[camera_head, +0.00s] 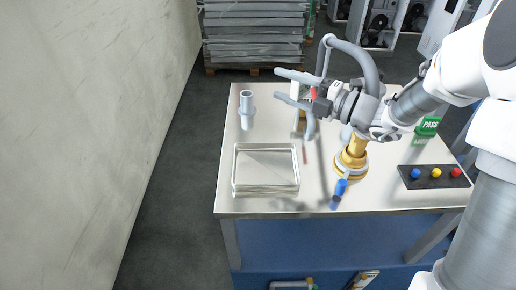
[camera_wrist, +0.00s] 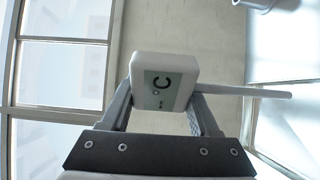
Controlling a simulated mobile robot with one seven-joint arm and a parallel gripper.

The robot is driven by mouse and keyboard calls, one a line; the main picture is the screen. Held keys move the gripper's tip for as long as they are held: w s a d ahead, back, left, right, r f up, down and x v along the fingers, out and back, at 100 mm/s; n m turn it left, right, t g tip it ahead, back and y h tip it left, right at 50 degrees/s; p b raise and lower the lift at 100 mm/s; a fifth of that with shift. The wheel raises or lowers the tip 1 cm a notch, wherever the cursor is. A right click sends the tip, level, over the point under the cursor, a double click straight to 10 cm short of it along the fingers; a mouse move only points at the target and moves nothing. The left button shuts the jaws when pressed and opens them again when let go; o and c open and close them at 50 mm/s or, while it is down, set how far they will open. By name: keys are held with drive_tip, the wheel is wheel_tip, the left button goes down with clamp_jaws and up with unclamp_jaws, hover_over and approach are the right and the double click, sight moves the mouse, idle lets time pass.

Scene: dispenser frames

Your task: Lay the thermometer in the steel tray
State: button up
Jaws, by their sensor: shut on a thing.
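The thermometer is a small white box with a dark "C" on a grey display (camera_wrist: 163,88). A thin pale probe sticks out to its right in the wrist view. My gripper (camera_wrist: 162,98) is shut on it, with one finger at each side. In the head view my gripper (camera_head: 280,85) points left above the far part of the table, and the white thermometer body (camera_head: 297,90) shows between its fingers. The steel tray (camera_head: 265,191) is a shallow rectangular pan on the table's front left. It looks empty, and my gripper is beyond it, apart from it.
A grey stepped cylinder (camera_head: 247,112) stands behind the tray. A brass fitting (camera_head: 353,156) and a blue-handled tool (camera_head: 341,187) are right of the tray. A button panel (camera_head: 434,182) and a green PASS sign (camera_head: 428,126) are farther right. A pale wall (camera_head: 90,120) rises at left.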

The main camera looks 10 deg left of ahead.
drive_tip(key=s+a+f+b, duration=0.4)
drive_tip(key=s+a+f, duration=0.2)
drive_tip(key=f, duration=0.3)
drive_tip(key=shift+a+f, duration=0.15)
drive_tip(key=shift+a, duration=0.05)
drive_tip(key=shift+f, duration=0.1)
drive_tip(key=o, duration=1.4)
drive_tip(key=p+v, duration=0.2)
drive_tip(key=v, duration=1)
